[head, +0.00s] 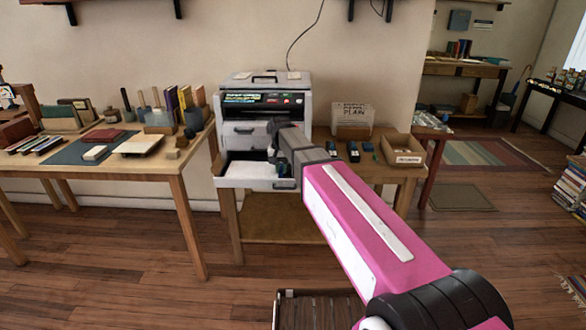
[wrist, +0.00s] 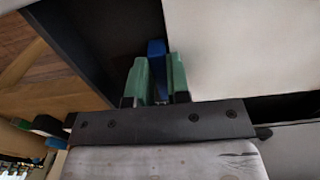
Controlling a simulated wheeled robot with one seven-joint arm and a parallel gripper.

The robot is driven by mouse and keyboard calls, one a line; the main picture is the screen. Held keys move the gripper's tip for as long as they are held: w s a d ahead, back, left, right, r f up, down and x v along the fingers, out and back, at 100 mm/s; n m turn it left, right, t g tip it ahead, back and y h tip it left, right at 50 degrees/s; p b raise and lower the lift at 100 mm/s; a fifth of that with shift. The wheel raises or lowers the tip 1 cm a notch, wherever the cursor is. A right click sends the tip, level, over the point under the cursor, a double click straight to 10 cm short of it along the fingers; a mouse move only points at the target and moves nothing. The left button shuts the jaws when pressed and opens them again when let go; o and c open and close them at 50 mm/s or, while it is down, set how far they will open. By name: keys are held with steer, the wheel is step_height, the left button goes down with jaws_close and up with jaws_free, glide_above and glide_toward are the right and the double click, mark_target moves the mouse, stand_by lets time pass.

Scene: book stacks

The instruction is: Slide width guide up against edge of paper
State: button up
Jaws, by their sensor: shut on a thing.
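The printer (head: 240,110) stands on a wooden table in the head view, with its lower paper tray (head: 222,182) pulled out. White paper (head: 250,168) lies in the tray; in the wrist view the paper (wrist: 240,45) fills the upper right. The blue width guide (wrist: 156,48) stands between the green fingers of my gripper (wrist: 156,72), which is shut on it. The guide is just left of the paper's edge; the right finger hides part of the gap, so I cannot tell whether they touch.
The dark bare tray floor (wrist: 100,40) lies left of the guide. Right of the printer are a paper pack (head: 352,118), small dark blue items (head: 366,146) and a cardboard box (head: 402,150). A table of books and tools (head: 160,165) stands at left.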

mark_target(281, 170)
steer(key=shift+a, duration=0.15)
steer(key=o, duration=0.5)
steer(key=shift+c, duration=0.2)
steer(key=shift+r, duration=3.5)
